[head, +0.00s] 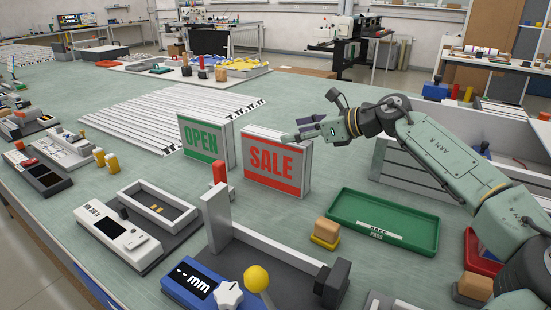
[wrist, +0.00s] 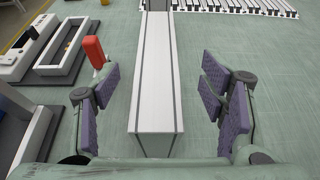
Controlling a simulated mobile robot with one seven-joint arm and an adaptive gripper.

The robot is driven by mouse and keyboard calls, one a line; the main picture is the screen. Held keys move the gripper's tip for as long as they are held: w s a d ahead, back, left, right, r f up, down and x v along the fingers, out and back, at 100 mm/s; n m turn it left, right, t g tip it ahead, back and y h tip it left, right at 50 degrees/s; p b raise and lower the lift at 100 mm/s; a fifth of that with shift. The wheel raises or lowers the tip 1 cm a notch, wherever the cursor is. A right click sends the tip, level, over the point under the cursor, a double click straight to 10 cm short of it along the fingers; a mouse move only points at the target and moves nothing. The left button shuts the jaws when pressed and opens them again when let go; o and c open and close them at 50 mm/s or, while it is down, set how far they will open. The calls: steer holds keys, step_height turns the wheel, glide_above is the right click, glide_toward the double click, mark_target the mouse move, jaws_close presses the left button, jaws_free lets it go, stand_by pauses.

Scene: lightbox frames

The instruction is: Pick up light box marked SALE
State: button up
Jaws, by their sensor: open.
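The light box marked SALE (head: 271,161) stands upright on the green table, with white and red panels and a grey frame. The OPEN light box (head: 202,141), green and white, stands to its left. My gripper (head: 306,130) is at the top right of the SALE box in the head view. In the wrist view, the long white top of the SALE box (wrist: 154,80) runs between the fingers of my gripper (wrist: 160,82). The fingers are spread wide, one on each side, with a visible gap to the box. The gripper holds nothing.
A green PASS tray (head: 384,222) lies to the right of the SALE box. A tan block on a yellow base (head: 326,232) and a grey fixture with a red-tipped post (head: 219,172) stand in front. A white slatted panel (head: 165,112) lies behind the OPEN box.

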mark_target(277, 135)
steer(key=p+x, duration=0.2)
steer(key=x, duration=0.2)
steer(key=shift+s+a+r, duration=0.1)
steer(key=shift+s+r, duration=0.05)
steer(key=shift+w+a+f, duration=0.25)
steer(key=shift+a+f, duration=0.05)
steer(key=shift+f, duration=0.05)
steer(key=shift+c, duration=0.6)
jaws_close()
steer(key=shift+r, duration=0.15)
